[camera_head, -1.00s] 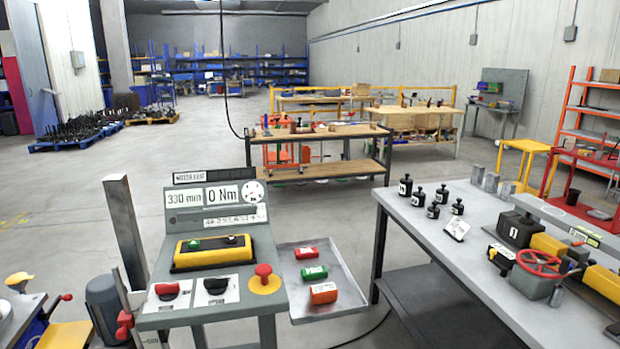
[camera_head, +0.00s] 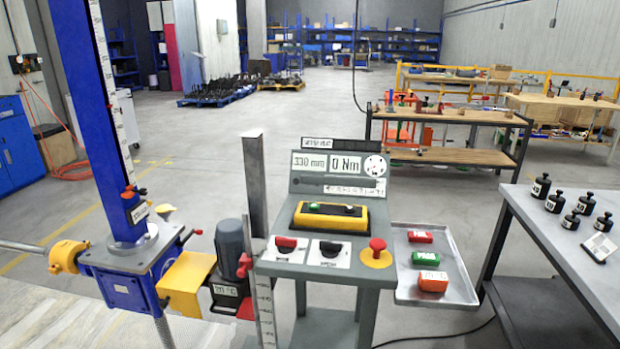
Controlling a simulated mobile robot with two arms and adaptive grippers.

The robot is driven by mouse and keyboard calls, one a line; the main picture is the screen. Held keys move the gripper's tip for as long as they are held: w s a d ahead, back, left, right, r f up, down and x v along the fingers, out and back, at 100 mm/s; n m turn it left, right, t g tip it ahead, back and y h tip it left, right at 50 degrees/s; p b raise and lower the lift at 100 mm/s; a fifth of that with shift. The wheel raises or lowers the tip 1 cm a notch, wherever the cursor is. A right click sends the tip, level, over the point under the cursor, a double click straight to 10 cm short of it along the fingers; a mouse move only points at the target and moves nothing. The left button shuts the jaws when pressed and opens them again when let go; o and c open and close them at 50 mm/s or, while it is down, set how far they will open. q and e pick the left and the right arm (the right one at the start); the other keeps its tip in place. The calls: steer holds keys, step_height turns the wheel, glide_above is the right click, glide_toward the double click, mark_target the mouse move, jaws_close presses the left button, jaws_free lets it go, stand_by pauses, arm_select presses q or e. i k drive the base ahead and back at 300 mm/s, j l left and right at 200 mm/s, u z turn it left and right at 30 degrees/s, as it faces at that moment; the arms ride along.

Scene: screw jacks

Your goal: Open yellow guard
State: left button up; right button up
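A yellow sheet-like part (camera_head: 187,282), which looks like the guard, sits between the blue screw jack gearbox (camera_head: 122,280) and the grey motor (camera_head: 230,252) at the lower left. Its top slopes down toward the front, and I cannot tell from here whether it is shut. A second yellow part (camera_head: 66,258) is around the shaft left of the gearbox. A tall blue column (camera_head: 88,110) with a scale rises from the gearbox. Neither of my grippers is in view.
A grey control console (camera_head: 325,262) with a yellow button box (camera_head: 330,217) stands right of the motor. A grey post (camera_head: 255,185) rises between them. A tray (camera_head: 455,290) with red, green and orange blocks is beside the console. A workbench (camera_head: 545,235) with black weights stands at right.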

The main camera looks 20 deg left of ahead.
mark_target(180, 285)
steer(key=u, duration=1.6)
